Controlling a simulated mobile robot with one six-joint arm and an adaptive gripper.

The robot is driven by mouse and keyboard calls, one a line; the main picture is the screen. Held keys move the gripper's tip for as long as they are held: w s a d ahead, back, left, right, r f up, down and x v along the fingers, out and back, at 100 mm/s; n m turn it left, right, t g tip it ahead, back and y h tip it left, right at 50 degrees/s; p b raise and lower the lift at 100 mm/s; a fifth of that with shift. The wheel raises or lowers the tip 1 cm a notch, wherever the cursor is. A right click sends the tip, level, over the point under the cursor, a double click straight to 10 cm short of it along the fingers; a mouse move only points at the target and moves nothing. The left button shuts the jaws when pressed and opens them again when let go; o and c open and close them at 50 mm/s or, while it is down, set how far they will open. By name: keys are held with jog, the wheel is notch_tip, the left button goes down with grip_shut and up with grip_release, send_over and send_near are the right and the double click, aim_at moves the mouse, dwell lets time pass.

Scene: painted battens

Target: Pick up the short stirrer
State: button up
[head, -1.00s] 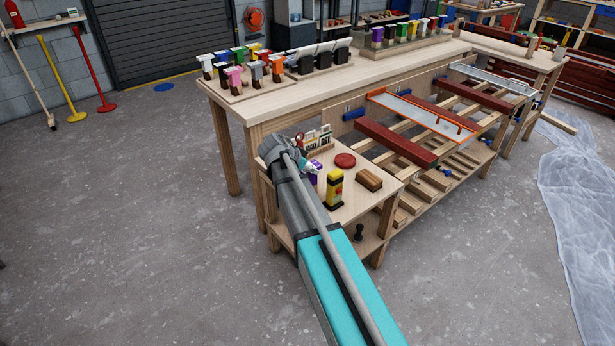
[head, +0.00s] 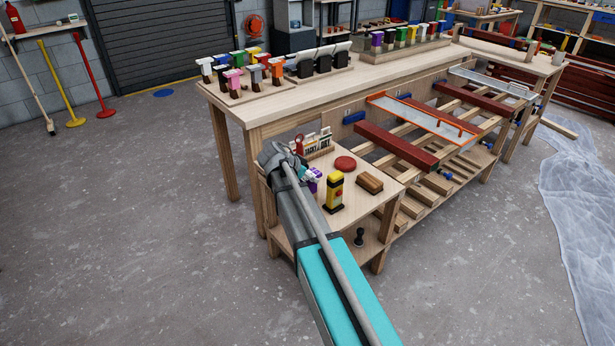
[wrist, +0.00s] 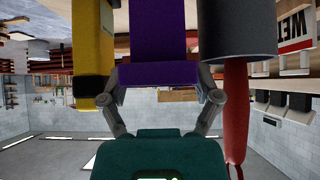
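I cannot tell for certain which thing is the short stirrer. In the wrist view my gripper (wrist: 160,98) has its finger links spread wide to either side of a broad purple piece (wrist: 158,45). A yellow piece with a black band (wrist: 90,50) hangs at the left, and a red handle with a dark grey cylinder (wrist: 236,115) at the right. In the head view my gripper (head: 308,172) is small, beside the purple piece, left of the yellow and black block (head: 335,192), above the lower side table.
The side table (head: 352,212) also holds a red disc (head: 345,163), a brown block (head: 369,181) and a card rack (head: 318,143). The long workbench (head: 290,98) behind bears several coloured T-shaped pieces (head: 235,77). Open floor lies at the left.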

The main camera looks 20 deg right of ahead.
jog(key=shift+o, duration=0.2)
jog(key=shift+r, duration=0.1)
jog(key=shift+r, duration=0.15)
jog(key=shift+s+a+r+p, duration=0.2)
jog(key=shift+a+r+p, duration=0.3)
jog(key=shift+p, duration=0.25)
jog(key=p+v, duration=0.7)
jog(key=v, duration=0.3)
jog(key=shift+a, duration=0.2)
jog(key=shift+s, duration=0.15)
